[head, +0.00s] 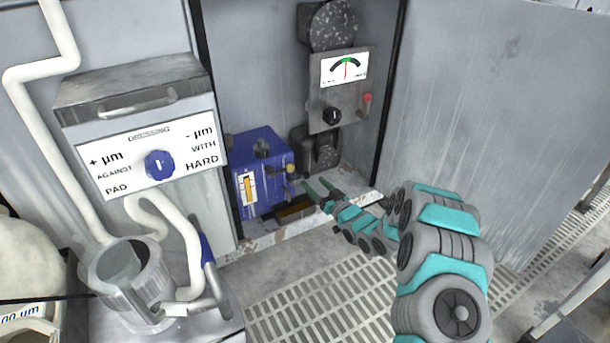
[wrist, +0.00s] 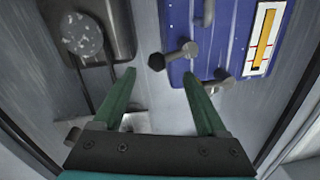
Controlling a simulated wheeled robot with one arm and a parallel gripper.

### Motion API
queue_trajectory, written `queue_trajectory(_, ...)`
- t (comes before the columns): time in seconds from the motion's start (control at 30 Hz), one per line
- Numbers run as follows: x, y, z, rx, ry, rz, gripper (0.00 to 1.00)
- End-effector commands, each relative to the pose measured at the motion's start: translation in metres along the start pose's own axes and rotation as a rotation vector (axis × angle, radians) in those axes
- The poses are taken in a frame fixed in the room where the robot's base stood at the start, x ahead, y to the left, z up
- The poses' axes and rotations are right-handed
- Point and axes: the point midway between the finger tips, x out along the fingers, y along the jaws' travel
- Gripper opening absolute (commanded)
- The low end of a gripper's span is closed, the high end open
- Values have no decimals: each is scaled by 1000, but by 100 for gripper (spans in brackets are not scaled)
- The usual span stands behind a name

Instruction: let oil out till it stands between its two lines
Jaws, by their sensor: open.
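A blue oil box (head: 258,176) stands on the cabinet floor, and it also shows in the wrist view (wrist: 222,28). Its front has a white-backed sight glass (head: 249,189) with an amber column, seen tilted in the wrist view (wrist: 263,38) with red marks. I cannot tell the oil level exactly against the lines. A dark-tipped tap or bolt (wrist: 175,55) and a small brass-coloured fitting (wrist: 222,80) stick out from the box. My gripper (head: 312,189) is open and empty, right of the box. In the wrist view its fingers (wrist: 160,77) point towards the dark-tipped part, apart from it.
A shallow dark tray (head: 295,210) lies below the box front. A gauge panel (head: 340,88) with a black knob and red button is on the cabinet back. A dressing panel (head: 150,155), white pipes and a metal cup (head: 128,272) are at left. The cabinet door (head: 490,110) stands at right.

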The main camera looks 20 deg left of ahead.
Motion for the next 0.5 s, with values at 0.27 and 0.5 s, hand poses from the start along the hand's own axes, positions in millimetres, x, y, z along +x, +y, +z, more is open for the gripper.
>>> queue_trajectory(0.27, 40, -1, 2, -3, 1, -1, 75)
queue_trajectory(0.5, 61, 0, -1, -3, 4, -1, 75)
